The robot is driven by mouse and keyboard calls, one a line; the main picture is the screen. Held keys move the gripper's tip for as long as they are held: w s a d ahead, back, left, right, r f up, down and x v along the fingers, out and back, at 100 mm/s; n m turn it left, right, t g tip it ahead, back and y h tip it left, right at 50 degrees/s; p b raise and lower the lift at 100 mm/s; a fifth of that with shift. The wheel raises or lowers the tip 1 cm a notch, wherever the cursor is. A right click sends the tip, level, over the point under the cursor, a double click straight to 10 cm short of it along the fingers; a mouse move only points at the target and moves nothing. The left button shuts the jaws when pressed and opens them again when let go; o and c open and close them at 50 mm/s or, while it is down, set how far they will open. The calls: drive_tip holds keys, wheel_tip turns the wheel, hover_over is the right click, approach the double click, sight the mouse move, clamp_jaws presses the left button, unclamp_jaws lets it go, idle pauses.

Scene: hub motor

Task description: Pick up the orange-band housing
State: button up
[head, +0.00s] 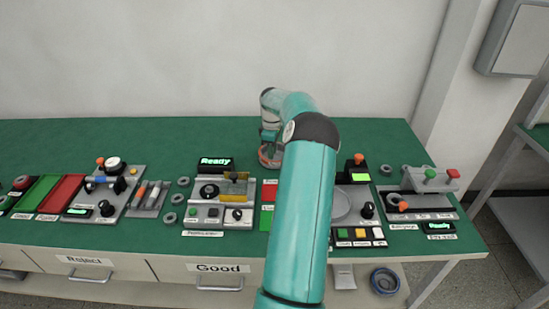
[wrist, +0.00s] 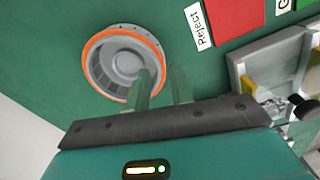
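The orange-band housing (wrist: 100,57) is a round grey hollow part with an orange band around its rim. It rests on the green bench in the upper left of the wrist view. In the head view the housing (head: 266,160) shows partly, at the back of the bench beside my arm. My gripper (wrist: 162,76) is open, its two fingers apart with nothing held between them. In the wrist view one finger overlaps the housing's right side and the other lies just outside the rim. I cannot tell whether either finger touches it.
The Ready station (head: 215,190) stands left of my arm. A red Reject pad (wrist: 237,14) lies right of the housing. A grey fixture with yellow parts (wrist: 262,72) is at the wrist view's right. Grey rings (head: 178,198) lie further left. The back of the bench is mostly clear.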

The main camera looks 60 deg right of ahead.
sight(272, 161)
wheel_tip(272, 161, down, 5)
drive_tip(key=shift+f, duration=0.15)
drive_tip(key=shift+c, duration=0.3)
clamp_jaws()
